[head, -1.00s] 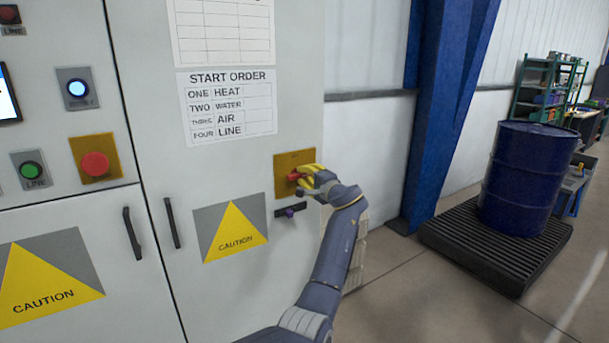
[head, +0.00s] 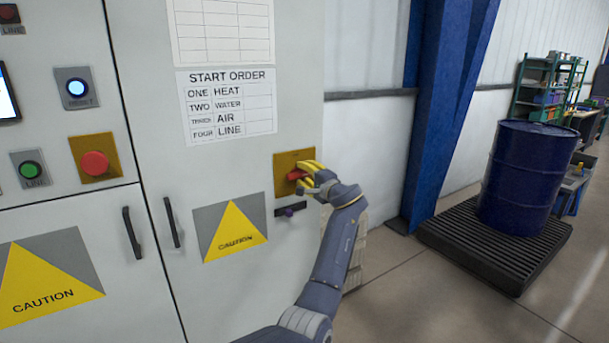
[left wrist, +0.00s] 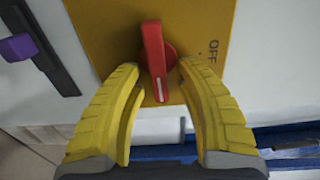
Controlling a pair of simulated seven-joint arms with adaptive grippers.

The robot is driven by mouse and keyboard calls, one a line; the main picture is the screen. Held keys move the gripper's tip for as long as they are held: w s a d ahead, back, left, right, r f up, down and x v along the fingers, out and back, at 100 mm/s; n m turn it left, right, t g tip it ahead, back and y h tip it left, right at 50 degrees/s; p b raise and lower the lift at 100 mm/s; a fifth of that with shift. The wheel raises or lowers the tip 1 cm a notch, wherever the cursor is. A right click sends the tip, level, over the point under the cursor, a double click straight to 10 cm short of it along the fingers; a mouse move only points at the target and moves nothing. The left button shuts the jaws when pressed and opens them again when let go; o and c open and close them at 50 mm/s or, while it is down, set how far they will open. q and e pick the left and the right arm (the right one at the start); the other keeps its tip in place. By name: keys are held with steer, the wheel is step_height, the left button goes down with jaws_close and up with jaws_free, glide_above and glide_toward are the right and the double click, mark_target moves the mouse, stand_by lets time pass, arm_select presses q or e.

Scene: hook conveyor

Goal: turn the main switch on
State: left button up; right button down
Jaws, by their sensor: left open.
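The main switch is a red rotary handle (head: 296,175) on a yellow plate (head: 281,164), on the right part of the grey cabinet door. In the left wrist view the red handle (left wrist: 154,62) points down the picture, towards my gripper, and the word OFF stands on the plate to its right. My left gripper (head: 309,176) is open, with yellow fingers. In the left wrist view the fingers of the left gripper (left wrist: 157,75) are on either side of the handle's lower end, with gaps visible. My right gripper is not in view.
A dark latch with a purple knob (head: 289,212) sits just below the switch plate. A red button (head: 95,163), green button (head: 32,169) and lit blue button (head: 77,87) are on the left panel. A blue drum (head: 524,175) stands on a black pallet (head: 470,250) at right.

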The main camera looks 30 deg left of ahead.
arm_select(q)
steer(key=v, duration=1.2)
steer(key=shift+w, duration=0.1)
